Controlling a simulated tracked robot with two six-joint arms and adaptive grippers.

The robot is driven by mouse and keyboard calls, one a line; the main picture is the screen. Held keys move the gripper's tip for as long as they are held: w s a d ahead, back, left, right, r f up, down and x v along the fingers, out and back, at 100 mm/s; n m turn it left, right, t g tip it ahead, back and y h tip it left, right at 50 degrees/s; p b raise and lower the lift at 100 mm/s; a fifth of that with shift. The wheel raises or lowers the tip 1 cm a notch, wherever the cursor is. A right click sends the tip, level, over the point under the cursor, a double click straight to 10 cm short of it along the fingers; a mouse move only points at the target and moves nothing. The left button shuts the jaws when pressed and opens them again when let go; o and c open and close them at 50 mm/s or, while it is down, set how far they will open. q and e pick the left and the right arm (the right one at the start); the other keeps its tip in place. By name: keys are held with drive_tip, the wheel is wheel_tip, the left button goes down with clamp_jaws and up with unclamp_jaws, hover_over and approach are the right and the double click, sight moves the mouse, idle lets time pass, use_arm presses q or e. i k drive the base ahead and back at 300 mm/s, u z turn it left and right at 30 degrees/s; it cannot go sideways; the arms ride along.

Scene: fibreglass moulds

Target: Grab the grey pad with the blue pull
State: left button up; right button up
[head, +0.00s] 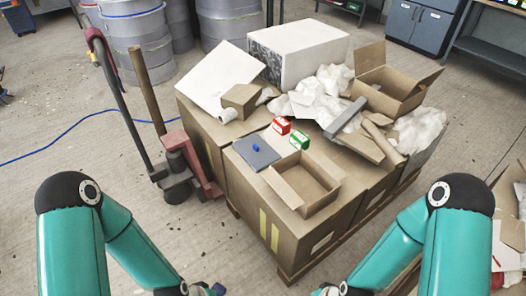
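The grey pad (264,158) lies flat on top of the cardboard-coloured boxes, beside the left edge of an open carton. Its blue pull (256,148) is a small raised piece near the pad's middle. My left gripper (212,290) and my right gripper (326,290) are at the bottom edge of the head view, mostly cut off. Both are well below the pad in the picture and apart from it. Their fingers cannot be made out.
The open carton (302,187) stands right of the pad. Crumpled white material (320,95) and cardboard scraps cover the back right. A pallet jack (175,165) stands at left.

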sight(255, 151)
drive_tip(key=z, duration=0.1)
drive_tip(key=k, duration=0.85)
drive_tip(key=u, duration=0.2)
drive_tip(key=i, duration=0.85)
drive_tip(key=z, duration=0.1)
drive_tip(key=k, duration=1.3)
drive_tip(key=u, duration=0.45)
drive_tip(key=i, duration=0.95)
drive_tip(key=u, duration=0.7)
drive_tip(key=i, duration=1.4)
drive_tip(key=z, duration=0.2)
